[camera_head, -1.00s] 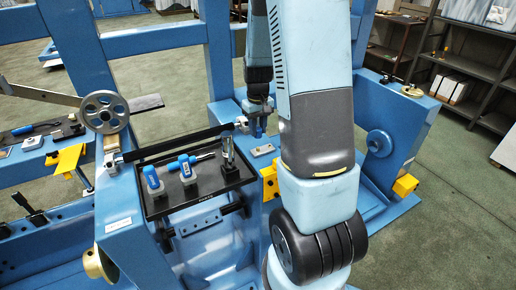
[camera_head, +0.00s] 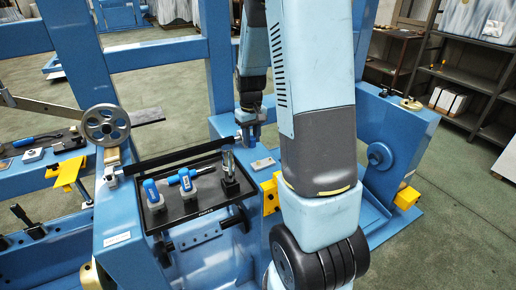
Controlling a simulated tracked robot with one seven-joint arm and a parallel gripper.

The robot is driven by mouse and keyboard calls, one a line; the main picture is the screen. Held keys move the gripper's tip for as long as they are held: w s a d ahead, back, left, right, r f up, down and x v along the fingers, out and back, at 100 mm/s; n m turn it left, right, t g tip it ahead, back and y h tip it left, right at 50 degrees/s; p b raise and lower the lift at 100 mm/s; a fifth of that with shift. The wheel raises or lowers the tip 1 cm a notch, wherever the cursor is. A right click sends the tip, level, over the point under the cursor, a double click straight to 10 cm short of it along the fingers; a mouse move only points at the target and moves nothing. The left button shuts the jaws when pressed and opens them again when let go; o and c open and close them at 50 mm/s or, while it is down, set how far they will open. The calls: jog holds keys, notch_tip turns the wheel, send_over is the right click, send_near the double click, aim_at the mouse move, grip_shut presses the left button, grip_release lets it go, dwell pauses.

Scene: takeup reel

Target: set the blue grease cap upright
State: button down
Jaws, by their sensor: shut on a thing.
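My gripper (camera_head: 250,126) is at the end of my arm, just behind the black tray, and is small in this view. It is shut on a small blue piece (camera_head: 254,133), which looks like the blue grease cap. My fingers cover part of the cap, so I cannot tell whether it is upright or tilted, or whether it touches the blue frame below.
The black tray (camera_head: 205,211) holds blue-and-grey tools (camera_head: 153,194) and a dark upright post (camera_head: 229,168). A grey handwheel (camera_head: 106,125) stands at left. A small grey plate (camera_head: 263,164) and a yellow block (camera_head: 270,195) are close to my gripper. Blue frame posts rise behind.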

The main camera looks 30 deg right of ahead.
jog(key=w+a+f+n, duration=0.2)
jog(key=a+n, duration=0.3)
jog(key=a, duration=1.4)
jog(key=shift+w+f, duration=0.15)
jog(key=shift+f, duration=0.45)
jog(key=shift+d, duration=0.1)
jog(key=shift+f, duration=3.9)
jog(key=shift+f, duration=0.55)
jog(key=shift+c, duration=0.9)
grip_release()
jog(key=shift+r, duration=0.2)
notch_tip(320, 180, up, 7)
jog(key=shift+f, duration=0.15)
